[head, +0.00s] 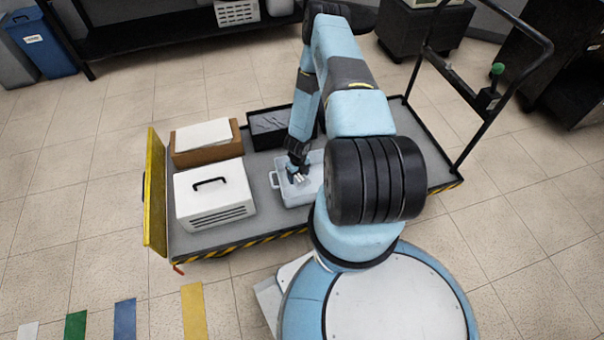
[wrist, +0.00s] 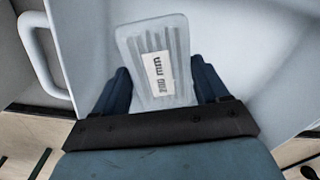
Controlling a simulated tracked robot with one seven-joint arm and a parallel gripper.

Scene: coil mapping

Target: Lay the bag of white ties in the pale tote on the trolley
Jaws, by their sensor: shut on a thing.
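The pale tote (head: 277,190) stands on the trolley (head: 264,222), with its left handle showing and its right part hidden behind my arm. My gripper (head: 298,176) points down over the left part of the tote. It is shut on the bag of white ties (head: 300,179), a small pale patch at the fingers. I cannot tell whether the bag touches the floor.
On the trolley left of the tote stand a white case (head: 214,194) with a black handle and a cardboard box (head: 207,150) with a white top. A dark bin (head: 268,128) stands behind the tote. A yellow panel (head: 155,190) edges the trolley's left end.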

